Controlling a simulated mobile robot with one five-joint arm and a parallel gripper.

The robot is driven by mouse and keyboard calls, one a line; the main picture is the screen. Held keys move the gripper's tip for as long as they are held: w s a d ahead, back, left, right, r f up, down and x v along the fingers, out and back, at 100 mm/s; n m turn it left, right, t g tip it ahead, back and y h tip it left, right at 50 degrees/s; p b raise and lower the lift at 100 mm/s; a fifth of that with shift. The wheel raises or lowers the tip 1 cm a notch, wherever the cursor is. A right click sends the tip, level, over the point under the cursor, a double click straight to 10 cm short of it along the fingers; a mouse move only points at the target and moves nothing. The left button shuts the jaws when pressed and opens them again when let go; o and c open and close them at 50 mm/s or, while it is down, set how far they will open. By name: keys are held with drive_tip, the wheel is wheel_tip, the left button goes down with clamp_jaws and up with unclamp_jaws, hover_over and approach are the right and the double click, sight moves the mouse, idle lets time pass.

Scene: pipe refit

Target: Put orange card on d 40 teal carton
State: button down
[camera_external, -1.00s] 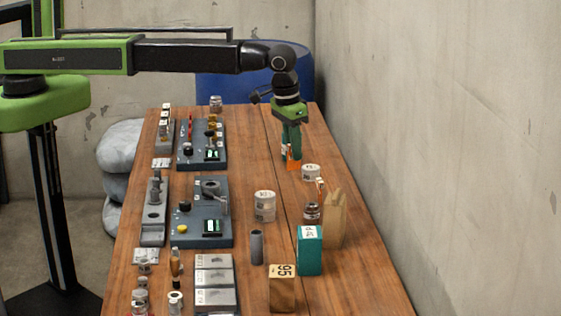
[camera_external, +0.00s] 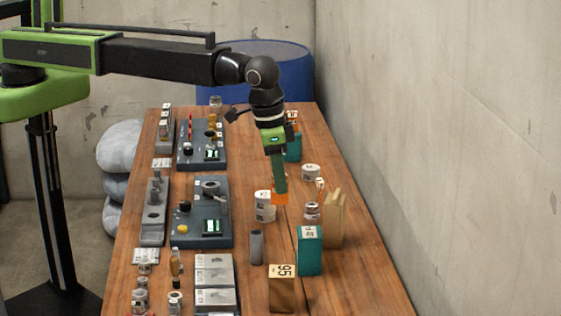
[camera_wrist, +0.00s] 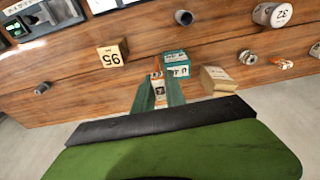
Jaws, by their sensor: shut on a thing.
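My gripper (camera_external: 280,192) is shut on an orange card (camera_external: 281,199) and holds it, pointing down, above the middle of the table. The card also shows between the fingers in the wrist view (camera_wrist: 158,90). A teal carton (camera_external: 310,257) with a white label on top stands near the table's front right; it is in the wrist view too (camera_wrist: 178,72), just beyond the fingertips. A second teal carton (camera_external: 294,149) stands at the back, partly behind my gripper, with something orange and a label at its top. I cannot read either label surely.
A wooden block marked 95 (camera_external: 282,288) stands left of the front teal carton. White tubs (camera_external: 265,206) and a grey cylinder (camera_external: 257,247) are close by.

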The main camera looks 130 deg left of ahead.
drive_tip(key=a+f+b, duration=0.2)
drive_tip(key=f, duration=0.1)
drive_tip(key=w+a+f+b, duration=0.1)
drive_tip(key=a+f+b, duration=0.2)
drive_tip(key=w+a+f+b, duration=0.1)
drive_tip(key=a+f+b, duration=0.2)
drive_tip(key=shift+w+f, duration=0.25)
drive_tip(key=shift+f, duration=0.05)
drive_tip(key=shift+r, duration=0.25)
drive_tip(key=shift+f, duration=0.15)
drive_tip(key=c, duration=1.4)
unclamp_jaws()
